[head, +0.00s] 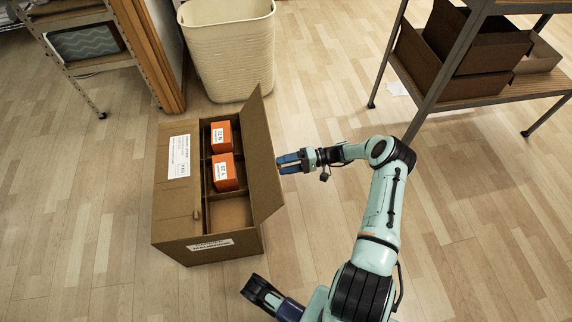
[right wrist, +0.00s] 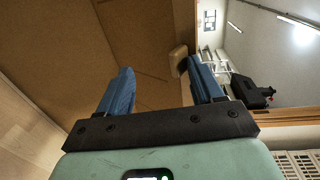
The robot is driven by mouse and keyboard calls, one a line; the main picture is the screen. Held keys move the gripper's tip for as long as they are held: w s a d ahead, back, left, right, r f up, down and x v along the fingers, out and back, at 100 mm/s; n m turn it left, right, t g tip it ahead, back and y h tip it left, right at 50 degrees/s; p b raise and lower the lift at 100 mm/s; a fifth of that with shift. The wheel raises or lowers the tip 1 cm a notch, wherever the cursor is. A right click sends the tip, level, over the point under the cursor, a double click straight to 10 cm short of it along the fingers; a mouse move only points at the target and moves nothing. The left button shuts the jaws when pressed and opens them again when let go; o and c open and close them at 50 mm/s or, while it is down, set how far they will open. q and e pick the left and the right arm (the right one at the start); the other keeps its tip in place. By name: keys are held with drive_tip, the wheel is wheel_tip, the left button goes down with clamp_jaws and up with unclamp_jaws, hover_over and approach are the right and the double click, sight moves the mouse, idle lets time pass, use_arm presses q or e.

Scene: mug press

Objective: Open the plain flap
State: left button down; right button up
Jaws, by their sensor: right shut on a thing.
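An open cardboard box stands on the floor. Its plain flap (head: 264,158) is on the right side, raised and tilted slightly outward. My right gripper (head: 277,162) reaches it from the right, at its outer side, and is shut on it. In the right wrist view the two blue fingers (right wrist: 158,82) show well apart, with brown cardboard filling the space ahead and a small tan tab (right wrist: 178,60) against the right finger. The exact grip is hard to see. The box's labelled flap (head: 175,200) lies flat over the left part.
Two orange cartons (head: 222,136) (head: 225,172) sit in the box's compartments; the front compartment looks empty. A cream basket (head: 228,55) stands behind. A shelf with brown boxes (head: 470,45) is at the back right. Floor right of the flap is clear apart from my arm.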

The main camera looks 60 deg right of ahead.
drive_tip(key=shift+s+a+f, duration=0.1)
drive_tip(key=shift+a+f, duration=0.2)
drive_tip(key=shift+f, duration=0.2)
drive_tip(key=v, duration=1.3)
drive_tip(key=shift+w+d+r, duration=0.2)
drive_tip(key=shift+w+r, duration=0.1)
drive_tip(key=shift+r, duration=0.1)
drive_tip(key=shift+c, duration=0.3)
use_arm(q)
drive_tip(key=shift+w+r, duration=0.35)
drive_tip(key=shift+w, duration=0.1)
use_arm(e)
drive_tip(key=shift+s+d+r, duration=0.1)
drive_tip(key=shift+s+d, duration=0.2)
drive_tip(key=shift+s, duration=0.05)
use_arm(q)
drive_tip(key=shift+d, duration=0.1)
